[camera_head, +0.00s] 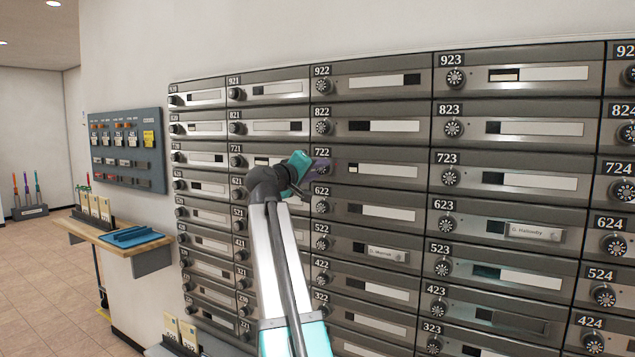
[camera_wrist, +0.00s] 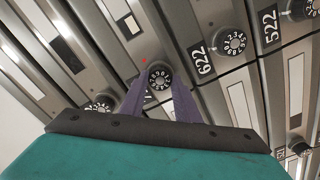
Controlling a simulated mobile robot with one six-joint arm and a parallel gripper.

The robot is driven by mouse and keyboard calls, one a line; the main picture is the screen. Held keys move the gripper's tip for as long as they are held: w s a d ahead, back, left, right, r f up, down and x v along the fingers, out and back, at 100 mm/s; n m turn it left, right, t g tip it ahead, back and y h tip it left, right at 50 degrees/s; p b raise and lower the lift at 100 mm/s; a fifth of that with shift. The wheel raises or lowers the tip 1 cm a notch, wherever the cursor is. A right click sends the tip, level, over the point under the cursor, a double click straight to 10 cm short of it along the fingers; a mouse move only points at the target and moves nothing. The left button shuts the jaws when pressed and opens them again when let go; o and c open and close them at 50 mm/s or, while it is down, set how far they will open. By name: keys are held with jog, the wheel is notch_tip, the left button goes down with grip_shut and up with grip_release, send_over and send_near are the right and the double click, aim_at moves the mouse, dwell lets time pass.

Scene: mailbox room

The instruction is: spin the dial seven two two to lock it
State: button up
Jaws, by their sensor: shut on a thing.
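Mailbox 722 (camera_head: 372,170) is a dark metal drawer with a number label (camera_head: 322,154) in the middle of the wall. Its dial (camera_wrist: 160,77) is a round black knob with white digits, seen in the wrist view between my fingertips. My gripper (camera_head: 320,167) has purple fingers and a teal body. In the wrist view my gripper (camera_wrist: 160,80) is shut on the dial, one finger on each side. In the head view the gripper hides this dial. The dial's exact setting is too small to read. A small red spot (camera_wrist: 144,62) shows beside the dial.
Similar dials sit close by, including the 622 dial (camera_wrist: 233,42) and the 723 dial (camera_head: 450,177). A wooden shelf (camera_head: 110,237) with a teal tray (camera_head: 133,237) juts out at the left, below a grey wall panel (camera_head: 127,150). The floor (camera_head: 50,275) at left is open.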

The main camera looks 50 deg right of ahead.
jog(key=m+b, duration=0.4)
jog(key=shift+f+m, duration=0.2)
jog(key=shift+m, duration=0.1)
jog(key=shift+r+m+b, duration=0.15)
jog(key=shift+m+b, duration=1)
jog(key=shift+m, duration=0.25)
jog(key=o, duration=1)
jog(key=shift+o, duration=0.2)
jog(key=v, duration=1.3)
jog(key=shift+a+p, duration=0.35)
jog(key=shift+a, duration=0.05)
